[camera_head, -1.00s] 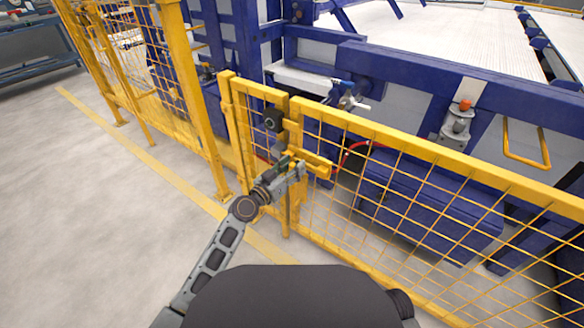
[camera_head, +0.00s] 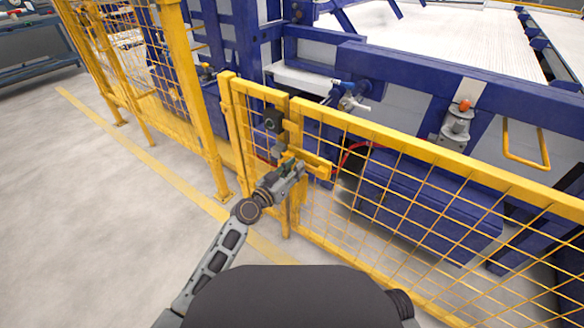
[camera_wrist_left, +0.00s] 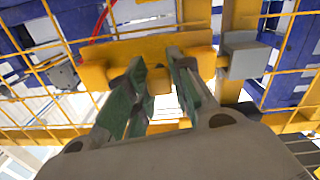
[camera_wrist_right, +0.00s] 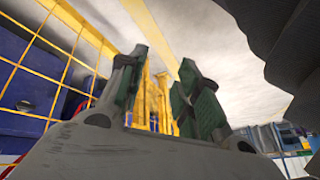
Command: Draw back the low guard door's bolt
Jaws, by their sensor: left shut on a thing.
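The low guard door (camera_head: 400,205) is a yellow mesh panel beside a short yellow fixed section. My left gripper (camera_head: 294,165) is at the bolt, over the door's near face. In the left wrist view the bolt (camera_wrist_left: 120,72) runs across the picture, and the green-padded fingers (camera_wrist_left: 160,85) are shut on its yellow handle (camera_wrist_left: 159,80). A grey block (camera_wrist_left: 245,56) sits at the bolt's right. My right gripper (camera_wrist_right: 158,95) shows only in its wrist view, open and empty.
A dark box (camera_head: 273,119) is mounted on the fence above the bolt. Blue machinery (camera_head: 420,200) stands behind the mesh. A tall yellow post (camera_head: 196,100) rises to the left. The grey floor (camera_head: 110,210) at the left is clear.

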